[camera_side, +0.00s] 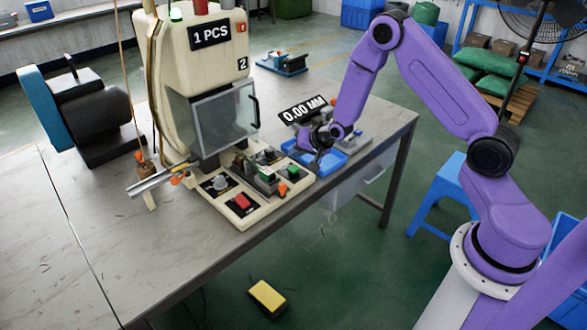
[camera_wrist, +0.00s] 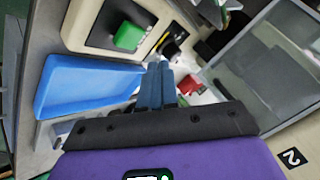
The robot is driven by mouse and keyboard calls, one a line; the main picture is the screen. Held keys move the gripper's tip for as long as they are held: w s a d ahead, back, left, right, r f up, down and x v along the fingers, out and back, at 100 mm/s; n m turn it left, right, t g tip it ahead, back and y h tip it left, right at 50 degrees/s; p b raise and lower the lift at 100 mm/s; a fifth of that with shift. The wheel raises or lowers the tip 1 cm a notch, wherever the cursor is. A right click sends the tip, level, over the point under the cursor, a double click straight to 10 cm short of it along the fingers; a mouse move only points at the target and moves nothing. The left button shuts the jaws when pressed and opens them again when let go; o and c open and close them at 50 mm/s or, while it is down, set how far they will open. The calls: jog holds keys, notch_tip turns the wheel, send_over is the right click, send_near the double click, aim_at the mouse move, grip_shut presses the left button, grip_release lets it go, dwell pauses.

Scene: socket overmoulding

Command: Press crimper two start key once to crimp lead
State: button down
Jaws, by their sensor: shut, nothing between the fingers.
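The cream crimper (camera_side: 170,50) stands on the table with a "1 PCS" display and a side plate marked 2 (camera_side: 243,65), which also shows in the wrist view (camera_wrist: 291,157). Its base carries a green key (camera_side: 292,171) at the right end and a red key (camera_side: 241,201) at the front. The wrist view shows a green key (camera_wrist: 128,36) on a dark panel and a red key (camera_wrist: 190,84) beyond the fingers. My gripper (camera_side: 319,157) is shut and empty, over the blue tray and right of the base. Its fingertips (camera_wrist: 160,66) appear apart from the green key. I cannot make out the lead.
The blue tray (camera_side: 328,165) lies beside the crimper base and also shows in the wrist view (camera_wrist: 80,82). A "0.00 MM" display (camera_side: 303,109) stands behind my gripper. A clear guard (camera_side: 220,118) covers the crimper's front.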

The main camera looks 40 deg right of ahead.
jog(key=shift+r, duration=1.25)
jog(key=shift+a, duration=0.15)
jog(key=s+a+r+n+g+y, duration=0.1)
jog(key=s+a+r+n+g, duration=0.3)
jog(key=s+a, duration=0.45)
jog(key=s+a+r+n+g+y, duration=0.1)
jog(key=s+a+r+n, duration=0.55)
jog(key=s, duration=0.35)
jog(key=s+d+r+n+g+h, duration=0.1)
jog(key=s+n, duration=0.4)
jog(key=s, duration=0.6)
jog(key=s+d+r+n+g+h, duration=0.1)
jog(key=s+d+r+n+g, duration=0.2)
jog(key=s, duration=0.8)
jog(key=shift+d+r+n+h, duration=0.35)
jog(key=shift+r+n, duration=0.4)
jog(key=shift+n, duration=0.2)
